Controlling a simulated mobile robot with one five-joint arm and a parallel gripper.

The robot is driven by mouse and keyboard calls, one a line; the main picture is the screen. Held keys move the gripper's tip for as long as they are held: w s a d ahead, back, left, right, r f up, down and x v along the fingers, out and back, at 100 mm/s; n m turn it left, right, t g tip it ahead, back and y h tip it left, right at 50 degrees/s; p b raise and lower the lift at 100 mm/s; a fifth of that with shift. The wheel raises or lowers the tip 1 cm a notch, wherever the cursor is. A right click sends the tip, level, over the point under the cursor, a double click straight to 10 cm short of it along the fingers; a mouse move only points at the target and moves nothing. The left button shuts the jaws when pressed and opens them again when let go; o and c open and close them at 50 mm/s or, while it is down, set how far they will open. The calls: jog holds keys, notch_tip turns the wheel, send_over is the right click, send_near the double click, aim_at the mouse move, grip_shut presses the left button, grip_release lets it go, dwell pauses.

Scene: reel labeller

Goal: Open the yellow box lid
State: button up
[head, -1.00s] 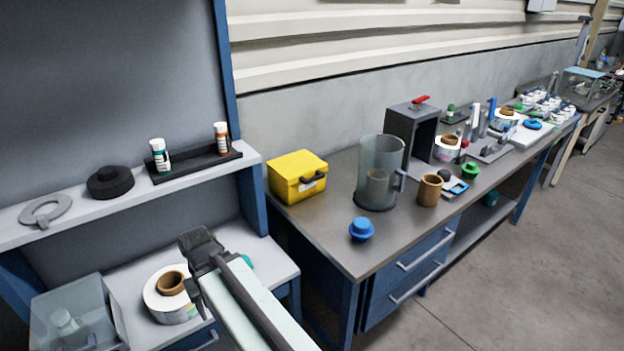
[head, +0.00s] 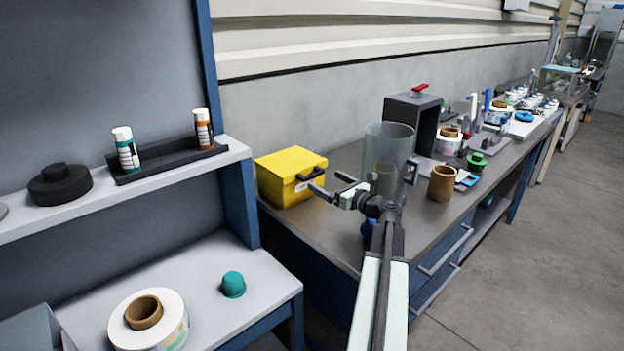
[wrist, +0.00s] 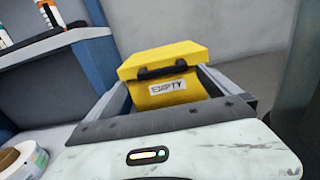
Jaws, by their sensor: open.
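The yellow box (head: 284,184) stands on the workbench near its left end, its lid (head: 291,162) closed. In the wrist view the yellow box (wrist: 167,92) shows its dark handle (wrist: 162,71) and a label reading "EMPTY". My gripper (head: 324,181) is open and empty, its fingers pointing left at the box front. In the wrist view its two fingers (wrist: 165,100) flank the lower part of the box. I cannot tell whether a fingertip touches the handle.
A shelf (head: 110,195) with bottles stands to the left. A grey wall (head: 300,115) is behind the box.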

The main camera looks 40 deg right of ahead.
aim_at(315, 175)
jog(key=w, duration=0.7)
jog(key=shift+w+d, duration=0.25)
jog(key=shift+w, duration=0.1)
jog(key=shift+c, duration=0.3)
